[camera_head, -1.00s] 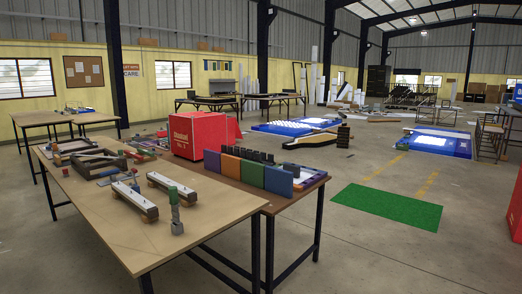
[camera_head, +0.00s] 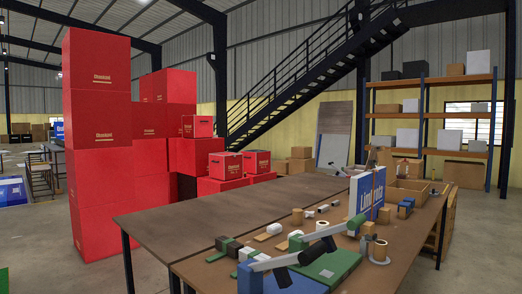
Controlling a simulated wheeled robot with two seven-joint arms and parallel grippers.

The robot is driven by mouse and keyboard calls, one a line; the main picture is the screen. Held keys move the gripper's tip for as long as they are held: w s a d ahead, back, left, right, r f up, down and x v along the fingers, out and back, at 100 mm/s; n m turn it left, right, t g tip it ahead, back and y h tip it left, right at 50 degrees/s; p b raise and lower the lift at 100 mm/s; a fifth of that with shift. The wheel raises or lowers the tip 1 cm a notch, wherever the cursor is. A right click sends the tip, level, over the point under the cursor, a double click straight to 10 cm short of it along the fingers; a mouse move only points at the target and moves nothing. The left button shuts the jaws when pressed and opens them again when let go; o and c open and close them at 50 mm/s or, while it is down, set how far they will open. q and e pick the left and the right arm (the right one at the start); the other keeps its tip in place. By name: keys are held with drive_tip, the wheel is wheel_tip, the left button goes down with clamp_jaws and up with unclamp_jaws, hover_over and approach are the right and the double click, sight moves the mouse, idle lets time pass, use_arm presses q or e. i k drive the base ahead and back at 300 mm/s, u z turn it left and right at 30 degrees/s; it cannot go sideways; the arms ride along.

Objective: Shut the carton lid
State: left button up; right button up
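An open-topped brown carton (camera_head: 407,196) stands at the far right of the brown work table, behind a blue and white printed panel. It is small in the view, and I cannot make out its lid clearly. Neither of my grippers can be made out in this view, and nothing is seen held.
The table (camera_head: 210,213) holds small boxes, tape rolls, a green flat piece (camera_head: 330,265) and the upright panel (camera_head: 368,195). Red boxes (camera_head: 100,140) are stacked high at left. A shelf rack (camera_head: 433,120) with boxes stands at back right. Open floor (camera_head: 50,250) lies at left.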

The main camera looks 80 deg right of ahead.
sight(385, 158)
drive_tip(key=z, duration=1.25)
drive_tip(key=i, duration=7.2)
drive_tip(key=z, duration=2.45)
drive_tip(key=i, duration=4.55)
